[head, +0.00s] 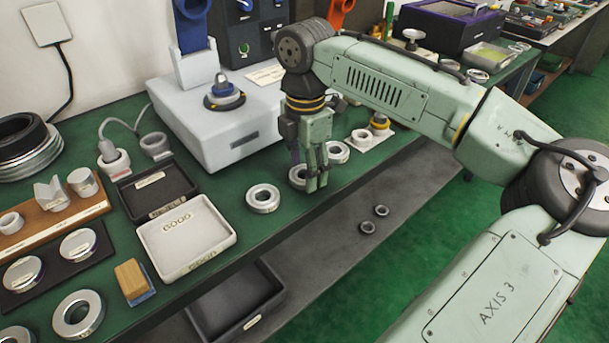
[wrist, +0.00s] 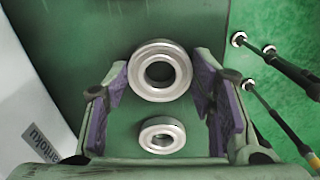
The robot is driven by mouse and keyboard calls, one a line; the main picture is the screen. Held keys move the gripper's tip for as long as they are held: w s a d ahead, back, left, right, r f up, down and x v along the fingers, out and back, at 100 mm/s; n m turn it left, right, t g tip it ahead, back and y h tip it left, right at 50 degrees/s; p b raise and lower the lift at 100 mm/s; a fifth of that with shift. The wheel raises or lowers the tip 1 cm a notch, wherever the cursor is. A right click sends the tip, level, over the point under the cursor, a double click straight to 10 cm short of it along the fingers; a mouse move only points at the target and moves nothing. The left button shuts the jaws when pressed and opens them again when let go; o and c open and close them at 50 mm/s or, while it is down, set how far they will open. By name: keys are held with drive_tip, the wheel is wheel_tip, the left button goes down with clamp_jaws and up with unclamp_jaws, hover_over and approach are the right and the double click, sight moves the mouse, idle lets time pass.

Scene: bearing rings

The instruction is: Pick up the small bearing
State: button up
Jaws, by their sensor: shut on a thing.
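My gripper (head: 318,187) points down over the front part of the green bench. In the wrist view its two purple-padded fingers (wrist: 160,66) close from left and right on a bright steel ring, which I take for the small bearing (wrist: 160,88). It looks large there, and its true size is hard to judge. In the head view the fingers hide most of what they hold. A second steel ring (wrist: 162,150) lies lower in the wrist view, apart from the pads. In the head view, rings lie left of the fingers (head: 293,176) and right of them (head: 339,152).
A larger-looking ring (head: 262,210) lies further left. A white tray marked GOOD (head: 185,268) stands on the bench, with a black tray (head: 128,203) behind it. The pale machine box (head: 190,125) stands behind my gripper. The bench's front edge is close.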

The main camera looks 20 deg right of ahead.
drive_tip(key=shift+c, duration=1.3)
